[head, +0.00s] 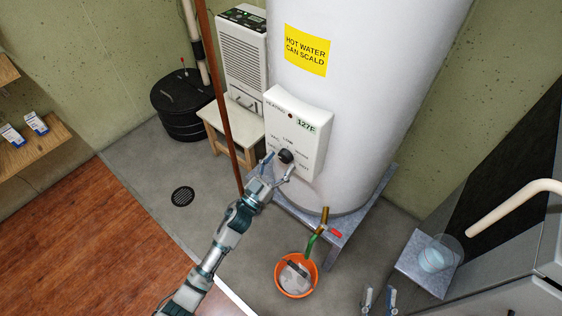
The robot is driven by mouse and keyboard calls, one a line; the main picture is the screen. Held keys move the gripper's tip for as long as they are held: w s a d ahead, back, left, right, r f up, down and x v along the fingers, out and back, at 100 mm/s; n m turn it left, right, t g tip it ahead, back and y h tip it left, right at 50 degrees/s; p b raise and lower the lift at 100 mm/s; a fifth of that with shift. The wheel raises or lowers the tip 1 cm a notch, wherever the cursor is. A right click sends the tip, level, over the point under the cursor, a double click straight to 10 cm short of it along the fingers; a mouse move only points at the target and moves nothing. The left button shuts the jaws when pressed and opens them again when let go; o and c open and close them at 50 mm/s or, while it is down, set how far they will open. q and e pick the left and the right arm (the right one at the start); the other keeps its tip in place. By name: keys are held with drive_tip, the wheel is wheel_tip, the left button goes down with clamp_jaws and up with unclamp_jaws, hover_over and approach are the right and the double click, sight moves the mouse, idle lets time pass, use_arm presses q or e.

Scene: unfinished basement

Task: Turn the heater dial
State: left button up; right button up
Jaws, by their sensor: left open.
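The heater dial (286,156) is a small black round knob low on the white control box (309,118) of the tall white water heater (364,100). The box has a display reading 127F and a small red light. My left gripper (279,164) is open, its two fingers spread on either side of the dial. Whether they touch the dial cannot be told. My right gripper (379,299) shows only its fingertips at the bottom edge. They are apart, with nothing between them.
A rust-coloured vertical pipe (222,90) passes left of the control box. A dehumidifier (243,60) sits on a stool (232,138) behind it. A metal stand (345,226) supports the heater.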

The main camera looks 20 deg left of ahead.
use_arm(q)
drive_tip(key=shift+w+d+r, duration=0.15)
drive_tip(key=shift+d, duration=0.05)
drive_tip(key=shift+c, duration=0.2)
drive_tip(key=c, duration=1.1)
drive_tip(key=shift+a, duration=0.1)
